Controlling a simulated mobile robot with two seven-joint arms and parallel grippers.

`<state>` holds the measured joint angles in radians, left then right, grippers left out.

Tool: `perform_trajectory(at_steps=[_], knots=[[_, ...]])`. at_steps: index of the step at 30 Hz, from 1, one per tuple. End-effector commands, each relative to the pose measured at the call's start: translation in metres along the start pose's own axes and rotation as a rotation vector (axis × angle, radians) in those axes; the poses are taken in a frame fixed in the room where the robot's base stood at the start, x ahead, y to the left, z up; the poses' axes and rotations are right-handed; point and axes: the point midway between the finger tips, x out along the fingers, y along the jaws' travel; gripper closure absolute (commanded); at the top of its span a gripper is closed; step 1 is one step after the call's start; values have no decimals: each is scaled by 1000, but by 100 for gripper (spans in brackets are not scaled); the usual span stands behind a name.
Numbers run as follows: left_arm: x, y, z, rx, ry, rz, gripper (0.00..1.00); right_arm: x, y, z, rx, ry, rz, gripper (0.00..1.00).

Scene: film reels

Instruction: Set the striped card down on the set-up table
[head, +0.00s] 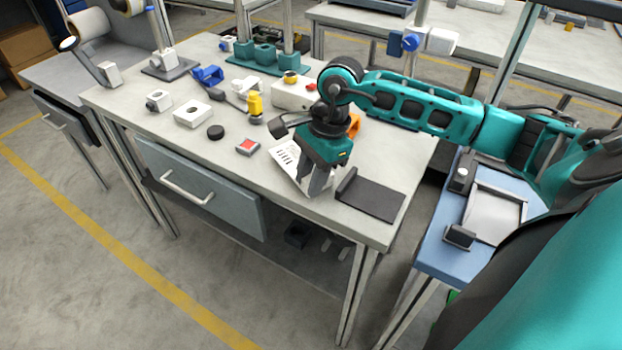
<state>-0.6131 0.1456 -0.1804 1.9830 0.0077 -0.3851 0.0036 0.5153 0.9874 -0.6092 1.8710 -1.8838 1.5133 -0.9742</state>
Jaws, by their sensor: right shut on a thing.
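The striped card (287,157) is white with dark bars and shows at and behind the fingers of my right gripper (317,185). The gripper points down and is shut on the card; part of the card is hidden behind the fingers. The card is over the front right part of the light grey table (225,158), which I take as the set-up table. I cannot tell whether the card touches the tabletop. My left gripper is not in view.
A dark plate with a raised edge (370,198) lies just right of the gripper. A red-topped block (248,146) and a black puck (215,132) lie to the left. Several fixtures stand farther back. A blue-topped stand (437,255) is at the right.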

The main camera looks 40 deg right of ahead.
Motion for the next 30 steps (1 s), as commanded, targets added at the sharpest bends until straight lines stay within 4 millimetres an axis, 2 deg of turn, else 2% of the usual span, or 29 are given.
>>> perform_trajectory(at_steps=[2, 8, 9, 16, 25, 30], knots=[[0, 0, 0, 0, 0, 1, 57, 9, 1, -2, 0, -1, 0, 100], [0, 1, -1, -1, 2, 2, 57, 9, 0, -2, -1, 0, -1, 100], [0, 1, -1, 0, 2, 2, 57, 9, 1, -3, -1, 0, 0, 67], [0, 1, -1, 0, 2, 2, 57, 9, 0, -2, -1, 0, -1, 45], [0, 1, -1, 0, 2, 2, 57, 6, 0, -2, -1, 1, -2, 43], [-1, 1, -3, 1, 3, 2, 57, -16, 0, -3, -1, 3, -5, 43]])
